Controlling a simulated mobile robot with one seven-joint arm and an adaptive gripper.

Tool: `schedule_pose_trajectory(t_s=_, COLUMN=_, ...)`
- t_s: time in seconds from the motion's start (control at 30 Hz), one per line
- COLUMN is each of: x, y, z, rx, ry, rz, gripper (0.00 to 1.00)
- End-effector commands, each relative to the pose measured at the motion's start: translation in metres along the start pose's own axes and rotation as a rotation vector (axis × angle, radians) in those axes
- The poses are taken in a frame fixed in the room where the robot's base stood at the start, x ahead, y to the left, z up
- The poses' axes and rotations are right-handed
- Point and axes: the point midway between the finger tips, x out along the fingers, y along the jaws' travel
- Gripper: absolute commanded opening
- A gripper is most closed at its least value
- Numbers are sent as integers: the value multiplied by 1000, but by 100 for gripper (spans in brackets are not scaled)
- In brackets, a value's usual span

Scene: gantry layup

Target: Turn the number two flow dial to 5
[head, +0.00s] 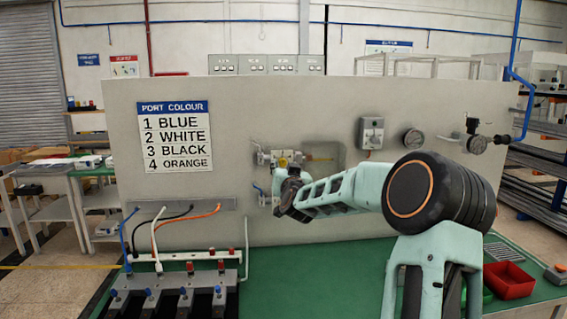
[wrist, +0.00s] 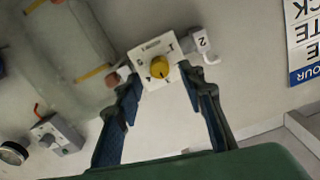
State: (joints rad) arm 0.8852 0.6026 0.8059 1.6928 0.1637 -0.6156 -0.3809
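The number two flow dial is a round yellow knob (wrist: 159,67) on a white square plate (wrist: 149,80) with markings too small to read surely. A white tag reading 2 (wrist: 202,43) sits beside it. I cannot tell which number the knob points to. I see no contact with the knob.
A grey panel (head: 235,230) carries a port colour sign (head: 175,136), a grey switch box (head: 371,133) and a gauge (head: 413,139). A manifold with blue-topped valves (head: 170,295) and hoses stands at lower left. The green bench (head: 320,275) is clear in the middle; a red tray (head: 509,280) lies right.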

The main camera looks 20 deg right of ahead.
Motion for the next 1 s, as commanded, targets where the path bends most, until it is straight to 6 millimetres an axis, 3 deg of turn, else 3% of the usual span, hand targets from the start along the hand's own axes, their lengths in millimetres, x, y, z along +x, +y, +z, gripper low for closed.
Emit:
schedule_pose_trajectory(t_s=0.3, x=32, y=0, z=0, rx=1, ry=-1, rz=0, gripper=37)
schedule_pose_trajectory(t_s=0.7, x=36, y=0, z=1, rx=-1, ry=0, rz=0, gripper=37)
schedule_pose_trajectory(t_s=1.0, x=36, y=0, z=0, rx=-1, ry=0, rz=0, gripper=4)
